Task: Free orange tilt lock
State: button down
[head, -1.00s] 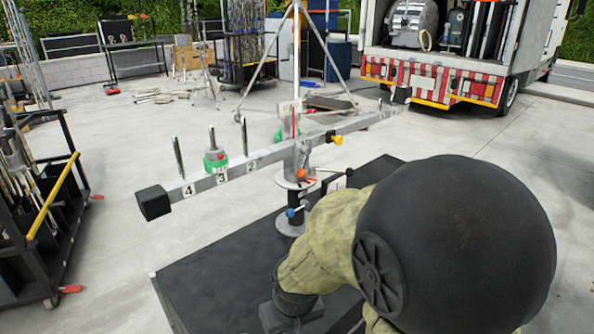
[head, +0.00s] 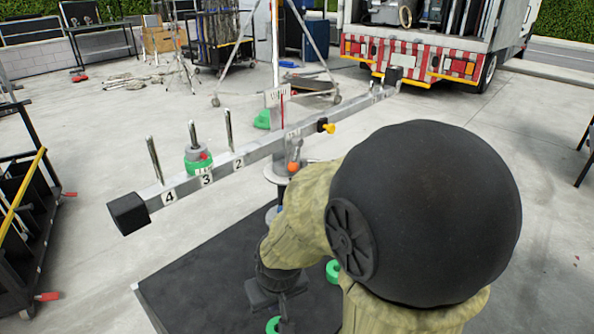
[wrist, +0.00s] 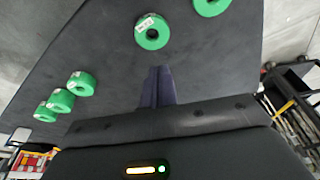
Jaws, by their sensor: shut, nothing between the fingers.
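An orange knob (head: 293,167), which looks like the tilt lock, sits on the central post just under the long grey numbered beam (head: 222,172). My arm partly hides the post below it. A yellow-orange knob (head: 326,127) sticks out of the beam's side further right. The beam slopes up to the right in the picture. My gripper (wrist: 157,86) is shut and empty, with its dark fingers together above the black platform. In the head view my gripper's fingertips are hard to make out; the dark wrist end hangs in front of the post, apart from the orange knob.
A green ring weight (head: 199,165) sits on a beam peg near number 3. Several green rings, one of them close to the fingers (wrist: 152,31), lie on the black platform (head: 190,285). A black cart (head: 25,210) stands at left. A truck (head: 430,50) stands behind.

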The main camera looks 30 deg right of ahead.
jog(key=w+d+m+t+h+b, duration=0.1)
jog(key=w+d+m+t+b, duration=0.2)
jog(key=w+t, duration=0.4)
jog(key=w+d+t+h+b, duration=0.15)
jog(key=w+t+b, duration=0.3)
jog(key=w, duration=0.55)
jog(key=s+d+r+m+t+h+b, duration=0.2)
jog(key=d+r+m+t+h+b, duration=0.4)
jog(key=d+r+t+h, duration=0.1)
jog(key=shift+s+d+r+h, duration=0.35)
jog(key=shift+d+h, duration=0.2)
jog(key=shift+d, duration=0.35)
jog(key=shift+t, duration=0.25)
send_near(296, 157)
notch_tip(296, 157, up, 4)
jog(key=d, duration=0.1)
jog(key=shift+w+d+f+b, duration=0.15)
jog(key=shift+w+d+b, duration=0.1)
jog(key=shift+w, duration=0.5)
jog(key=shift+w+d+f+b, duration=0.15)
jog(key=shift+w+b, duration=0.05)
jog(key=shift+w, duration=0.55)
jog(key=shift+w+d+f+b, duration=0.15)
jog(key=shift+w+d+b, duration=0.1)
jog(key=shift+w, duration=0.5)
jog(key=shift+f, duration=0.1)
